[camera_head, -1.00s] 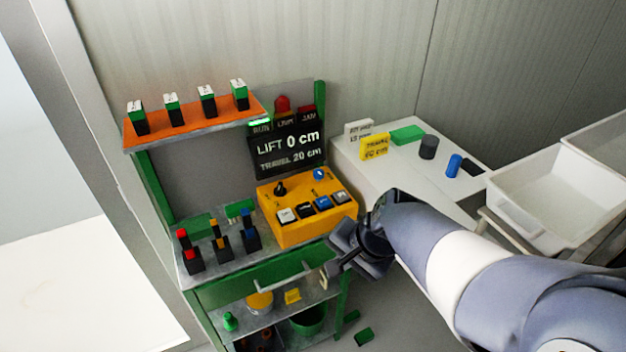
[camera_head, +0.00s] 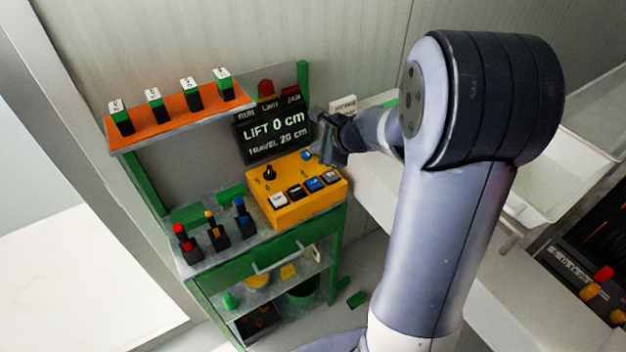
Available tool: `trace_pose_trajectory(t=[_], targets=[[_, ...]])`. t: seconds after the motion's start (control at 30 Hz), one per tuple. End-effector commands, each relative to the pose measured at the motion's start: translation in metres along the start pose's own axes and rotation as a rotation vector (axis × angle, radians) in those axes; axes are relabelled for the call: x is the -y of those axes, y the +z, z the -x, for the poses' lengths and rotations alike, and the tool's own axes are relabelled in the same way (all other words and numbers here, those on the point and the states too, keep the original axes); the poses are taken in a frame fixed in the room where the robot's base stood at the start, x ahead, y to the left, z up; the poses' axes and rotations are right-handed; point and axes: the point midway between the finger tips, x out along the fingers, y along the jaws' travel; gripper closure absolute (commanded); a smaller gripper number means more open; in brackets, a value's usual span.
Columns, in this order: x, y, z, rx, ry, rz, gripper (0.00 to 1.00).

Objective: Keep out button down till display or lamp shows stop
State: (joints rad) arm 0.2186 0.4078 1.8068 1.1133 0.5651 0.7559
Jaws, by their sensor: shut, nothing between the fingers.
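The yellow control box (camera_head: 296,208) stands on the green bench. The display (camera_head: 272,134) reads LIFT 0 cm, TRAVEL 20 cm. RUN, LIMIT and JAM labels sit above it, under a red lamp (camera_head: 265,88). My gripper (camera_head: 326,152) is shut and empty, above the box's back right corner.
An orange shelf (camera_head: 180,122) with several green-black-white blocks overhangs the bench's left. Several coloured-top black holders (camera_head: 216,235) stand left of the box. A white table lies behind my arm, with a white bin at the right. Small green pieces (camera_head: 356,299) lie on the floor.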

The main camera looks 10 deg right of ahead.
Motion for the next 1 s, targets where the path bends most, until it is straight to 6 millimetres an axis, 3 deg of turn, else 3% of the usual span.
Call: trace_pose_trajectory(t=[0.37, 0.8, 1.0], targets=[[-0.008, -0.007, -0.011, 0.0, 0.002, 0.003, 1.0], [-0.038, -0.037, -0.051, 0.001, 0.001, 0.004, 1.0], [-0.045, -0.044, -0.061, 0.0, 0.001, 0.004, 1.0]])
